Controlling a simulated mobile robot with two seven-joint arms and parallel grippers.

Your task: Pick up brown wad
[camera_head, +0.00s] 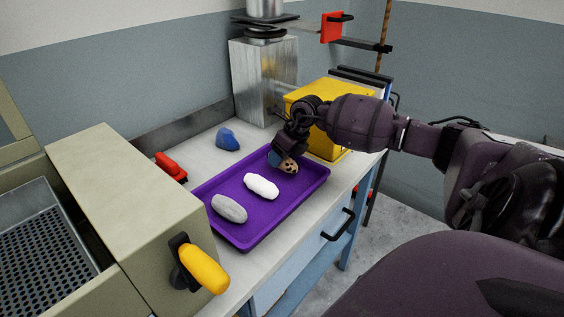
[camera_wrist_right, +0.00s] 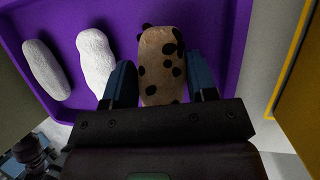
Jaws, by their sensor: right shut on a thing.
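The brown wad (camera_head: 290,167) is tan with dark spots and shows at the far right end of the purple tray (camera_head: 245,236). My right gripper (camera_head: 282,160) is shut on it. In the right wrist view the wad (camera_wrist_right: 161,62) lies lengthwise between the two blue fingers of my right gripper (camera_wrist_right: 160,82). I cannot tell whether the wad touches the tray floor. A white wad (camera_head: 261,186) and a grey wad (camera_head: 229,208) lie in the tray to its left. My left gripper is not in view.
A yellow box (camera_head: 330,145) stands close behind my right gripper. A metal canister (camera_head: 262,82), a blue lump (camera_head: 228,139) and a red object (camera_head: 171,167) are on the table. A beige machine with a yellow handle (camera_head: 203,270) borders the tray's left.

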